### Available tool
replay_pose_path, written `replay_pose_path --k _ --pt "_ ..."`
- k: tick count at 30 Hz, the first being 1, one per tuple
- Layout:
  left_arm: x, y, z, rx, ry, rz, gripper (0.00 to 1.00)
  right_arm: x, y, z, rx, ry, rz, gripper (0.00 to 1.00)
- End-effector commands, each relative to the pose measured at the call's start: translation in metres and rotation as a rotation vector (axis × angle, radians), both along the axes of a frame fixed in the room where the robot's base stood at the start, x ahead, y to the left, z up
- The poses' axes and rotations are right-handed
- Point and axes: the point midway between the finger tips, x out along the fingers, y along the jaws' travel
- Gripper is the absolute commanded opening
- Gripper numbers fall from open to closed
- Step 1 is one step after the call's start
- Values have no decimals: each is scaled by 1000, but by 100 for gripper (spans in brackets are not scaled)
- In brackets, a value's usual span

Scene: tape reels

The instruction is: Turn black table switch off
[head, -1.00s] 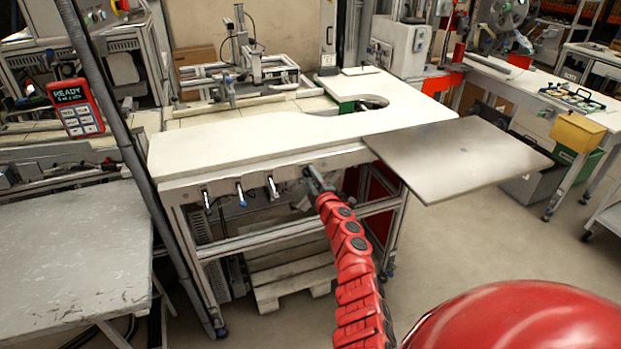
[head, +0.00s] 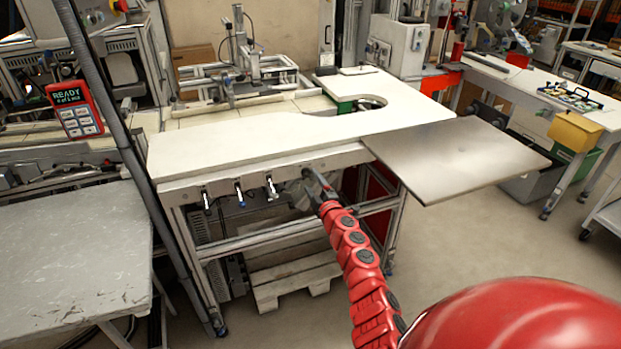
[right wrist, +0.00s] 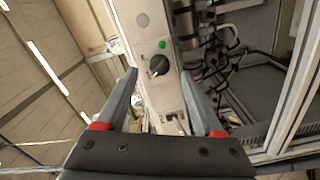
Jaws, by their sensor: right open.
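The black table switch (right wrist: 158,65) is a round knob on the pale front rail of the white table (head: 220,146). A small lit green lamp (right wrist: 162,44) is beside it in the right wrist view. My right gripper (right wrist: 158,76) is open, its two fingers spread to either side of the rail strip that bears the knob. The knob shows between the fingertips; I cannot tell whether they touch it. In the head view my right gripper (head: 313,186) is at the table's front edge, and the knob is hard to make out there. My left gripper is not in view.
Several small levers, one a blue-tipped handle (head: 240,192), hang from the rail to the left. A grey metal plate (head: 455,160) juts out to the right. A worn grey table (head: 70,255) stands at front left. A dark post (head: 120,130) rises beside the white table.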

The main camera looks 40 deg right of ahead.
Motion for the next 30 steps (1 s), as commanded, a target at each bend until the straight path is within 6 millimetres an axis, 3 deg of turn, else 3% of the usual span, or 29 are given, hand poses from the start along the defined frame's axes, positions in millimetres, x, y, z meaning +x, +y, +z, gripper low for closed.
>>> replay_pose_path --k 21,30 --pt "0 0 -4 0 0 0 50 -113 27 -3 3 2 -1 69" --pt "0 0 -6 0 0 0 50 -136 33 -1 1 0 1 69"
